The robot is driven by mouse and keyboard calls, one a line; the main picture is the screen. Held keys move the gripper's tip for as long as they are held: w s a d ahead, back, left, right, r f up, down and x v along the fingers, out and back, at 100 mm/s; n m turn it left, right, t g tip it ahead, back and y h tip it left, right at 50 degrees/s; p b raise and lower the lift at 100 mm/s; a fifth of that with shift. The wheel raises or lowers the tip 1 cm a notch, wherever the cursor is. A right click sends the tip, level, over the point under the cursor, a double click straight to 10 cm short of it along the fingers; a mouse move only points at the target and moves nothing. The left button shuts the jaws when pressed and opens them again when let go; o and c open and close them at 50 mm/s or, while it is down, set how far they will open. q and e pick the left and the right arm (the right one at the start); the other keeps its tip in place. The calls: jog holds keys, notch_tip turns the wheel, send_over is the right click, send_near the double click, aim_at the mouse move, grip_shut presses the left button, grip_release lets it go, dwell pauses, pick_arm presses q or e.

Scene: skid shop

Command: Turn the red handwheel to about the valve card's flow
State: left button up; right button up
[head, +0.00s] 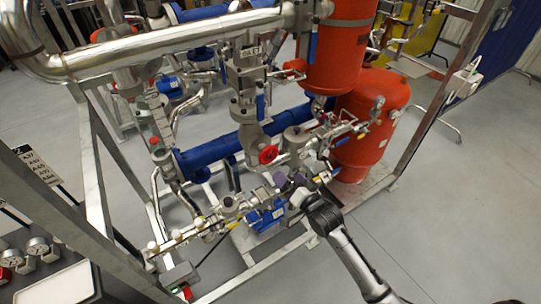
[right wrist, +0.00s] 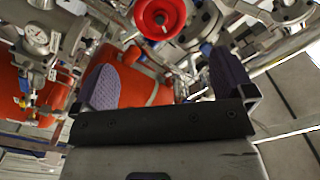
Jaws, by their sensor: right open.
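The red handwheel (head: 268,155) sits on a valve in the pipework near the middle of the head view. In the right wrist view the red handwheel (right wrist: 160,17) is at the top centre, beyond and between my fingers. My right gripper (head: 289,181) is just below and right of the wheel in the head view. Its purple-padded fingers are spread wide and empty in the right wrist view (right wrist: 165,85). The gripper appears apart from the wheel. I cannot make out a valve card with certainty. My left gripper does not show.
Red tanks (head: 366,120) stand behind and right of the valve. A blue horizontal vessel (head: 210,155) lies to the left. A metal skid frame (head: 95,170) and a thick silver pipe (head: 170,45) enclose the pipework. Open grey floor (head: 450,220) is at the right.

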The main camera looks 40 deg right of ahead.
aim_at(270, 156)
jog(key=w, duration=0.6)
jog(key=w+d, duration=0.1)
jog(key=w, duration=0.3)
jog(key=shift+d, duration=0.1)
jog(key=shift+w+d, duration=0.1)
jog(key=shift+w, duration=0.85)
jog(key=c, duration=0.8)
jog(key=shift+n, duration=0.3)
